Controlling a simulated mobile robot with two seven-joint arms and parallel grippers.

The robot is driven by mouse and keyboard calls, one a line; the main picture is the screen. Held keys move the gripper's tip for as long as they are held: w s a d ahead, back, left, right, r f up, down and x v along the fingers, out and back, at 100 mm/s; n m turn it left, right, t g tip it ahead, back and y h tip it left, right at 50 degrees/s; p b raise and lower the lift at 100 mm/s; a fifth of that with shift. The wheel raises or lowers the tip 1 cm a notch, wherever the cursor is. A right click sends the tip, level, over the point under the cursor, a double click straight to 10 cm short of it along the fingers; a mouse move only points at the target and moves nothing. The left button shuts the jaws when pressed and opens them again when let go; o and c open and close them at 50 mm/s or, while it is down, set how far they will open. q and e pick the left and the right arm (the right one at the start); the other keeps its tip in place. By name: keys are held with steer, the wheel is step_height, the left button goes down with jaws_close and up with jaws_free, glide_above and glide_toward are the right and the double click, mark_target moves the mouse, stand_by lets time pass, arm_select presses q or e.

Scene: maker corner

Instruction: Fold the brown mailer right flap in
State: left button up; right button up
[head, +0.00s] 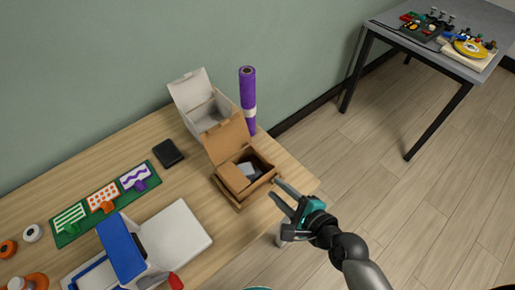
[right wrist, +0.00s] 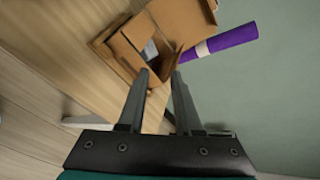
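The brown mailer (head: 229,141) stands open near the table's right edge, its lid raised at the back. A grey-white item (head: 247,169) lies inside. A brown panel (head: 233,179) slants over the left front part of the opening. The right side of the mailer (head: 266,178) is close to my right gripper (head: 275,188), whose fingers are apart and empty. In the right wrist view the fingertips (right wrist: 161,72) point at the near edge of the mailer (right wrist: 121,52); I cannot tell whether they touch it. My left gripper is not in view.
A white open box (head: 188,91) and a purple roll (head: 247,90) stand behind the mailer. A black wallet-like object (head: 168,153), a green mat (head: 71,231) with stamps, and a blue-and-white device (head: 122,249) lie left. A grey table (head: 478,22) stands far right.

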mark_target(260, 153)
steer(key=w+a+f+m+b, duration=0.1)
steer(key=w, duration=0.4)
steer(key=w+a+f+m+t+b, duration=0.1)
steer(key=w+a+m, duration=0.1)
steer(key=w, duration=0.2)
steer(key=w+a+f+m, duration=0.1)
steer(key=w+m, duration=0.1)
steer(key=w, duration=0.3)
steer(key=shift+w+a+f+t+h+b, duration=0.15)
steer(key=shift+w+f+t+h+b, duration=0.15)
steer(key=shift+f+b, duration=0.1)
jaws_close()
stand_by(1.2)
